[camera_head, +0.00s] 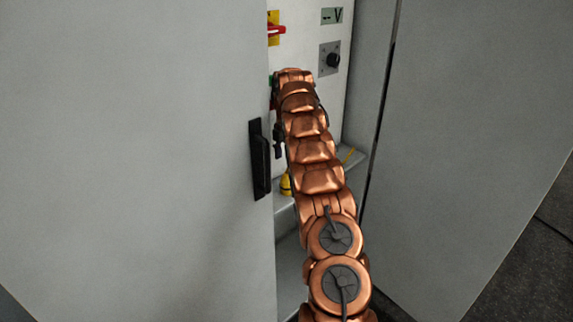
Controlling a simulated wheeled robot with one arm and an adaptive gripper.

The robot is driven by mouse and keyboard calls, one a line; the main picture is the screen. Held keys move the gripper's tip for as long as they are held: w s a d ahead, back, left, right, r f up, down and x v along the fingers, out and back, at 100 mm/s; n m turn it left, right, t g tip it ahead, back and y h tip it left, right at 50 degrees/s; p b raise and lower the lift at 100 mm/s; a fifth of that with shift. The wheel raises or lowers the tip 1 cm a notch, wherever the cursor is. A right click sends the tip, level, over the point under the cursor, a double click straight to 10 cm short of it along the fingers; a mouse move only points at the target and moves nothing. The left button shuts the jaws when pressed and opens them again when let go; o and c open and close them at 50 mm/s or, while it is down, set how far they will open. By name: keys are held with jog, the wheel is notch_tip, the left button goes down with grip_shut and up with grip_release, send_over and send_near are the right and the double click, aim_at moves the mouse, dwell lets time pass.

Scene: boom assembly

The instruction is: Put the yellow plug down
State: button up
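A yellow plug (286,185) shows at the left edge of my copper arm, low inside the open cabinet. It appears to rest on the grey ledge (284,202), and my arm hides part of it. My gripper (278,148) is at the far end of the arm, seen as small dark parts beside the arm and above the plug. In the picture there is a gap between these dark parts and the plug. The fingers are too small and too hidden to tell whether they are open or shut.
A large grey door with a black handle (260,160) stands close on the left, and another grey panel (460,130) on the right. The cabinet's back holds a red-and-yellow switch (276,29), a black knob (333,60) and a small display (332,15). A thin yellow piece (349,155) lies right of my arm.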

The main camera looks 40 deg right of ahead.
jog(key=shift+r, duration=0.3)
dwell(0.5)
